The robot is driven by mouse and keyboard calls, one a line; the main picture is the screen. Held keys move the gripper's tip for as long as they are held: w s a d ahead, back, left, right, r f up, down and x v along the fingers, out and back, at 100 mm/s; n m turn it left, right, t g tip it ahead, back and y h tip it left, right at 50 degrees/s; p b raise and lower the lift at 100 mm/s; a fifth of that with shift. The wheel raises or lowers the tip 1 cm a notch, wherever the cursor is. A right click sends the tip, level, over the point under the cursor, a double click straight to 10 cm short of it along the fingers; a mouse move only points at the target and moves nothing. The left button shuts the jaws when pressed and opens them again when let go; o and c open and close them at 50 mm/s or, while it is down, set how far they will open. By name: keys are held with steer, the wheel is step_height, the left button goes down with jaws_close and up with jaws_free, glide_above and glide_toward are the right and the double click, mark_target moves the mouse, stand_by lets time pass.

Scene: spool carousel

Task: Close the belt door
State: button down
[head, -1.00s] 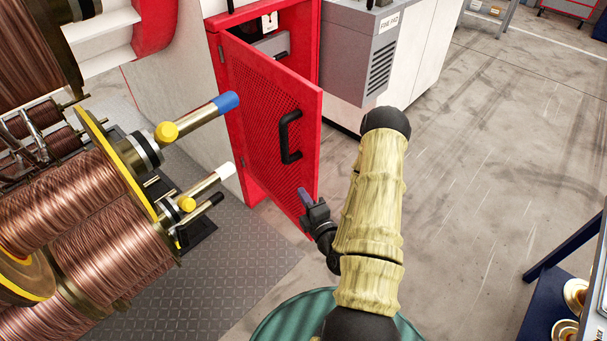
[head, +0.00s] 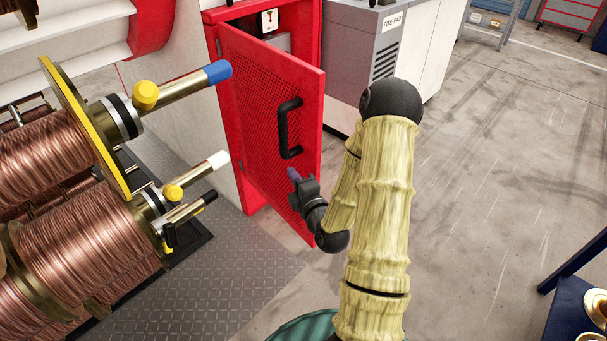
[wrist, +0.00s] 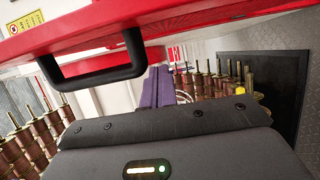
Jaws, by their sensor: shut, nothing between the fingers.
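The red belt door (head: 270,130), with a mesh panel, stands open from its red cabinet (head: 226,110), swung out toward me on its left-hand hinges. Its black handle (head: 287,128) is on the free-edge side. My gripper (head: 293,174) is just below the handle, by the lower outer part of the door; I cannot tell whether it touches. In the wrist view the handle (wrist: 95,75) runs across the upper left under the red door (wrist: 130,22). The shut purple fingers of my gripper (wrist: 158,88) point past the handle's right end, with nothing between them.
Copper wire spools (head: 80,240) on a carousel fill the left, with blue-tipped (head: 217,71) and white-tipped (head: 218,160) shafts jutting toward the door. A grey machine (head: 365,55) stands behind the door. The floor (head: 500,170) to the right is clear. A dark blue bench (head: 575,300) is at lower right.

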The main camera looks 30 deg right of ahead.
mark_target(304, 166)
steer(key=shift+w+d+b, duration=0.25)
steer(key=shift+w+d, duration=0.15)
steer(key=shift+d, duration=0.25)
steer(key=shift+w+d+b, duration=0.2)
steer(key=shift+w+d, duration=0.15)
steer(key=shift+d, duration=0.35)
steer(key=shift+w+d+b, duration=0.25)
steer(key=shift+w+d, duration=0.15)
steer(key=shift+d, duration=0.25)
steer(key=shift+w+d, duration=0.1)
steer(key=shift+d, duration=0.05)
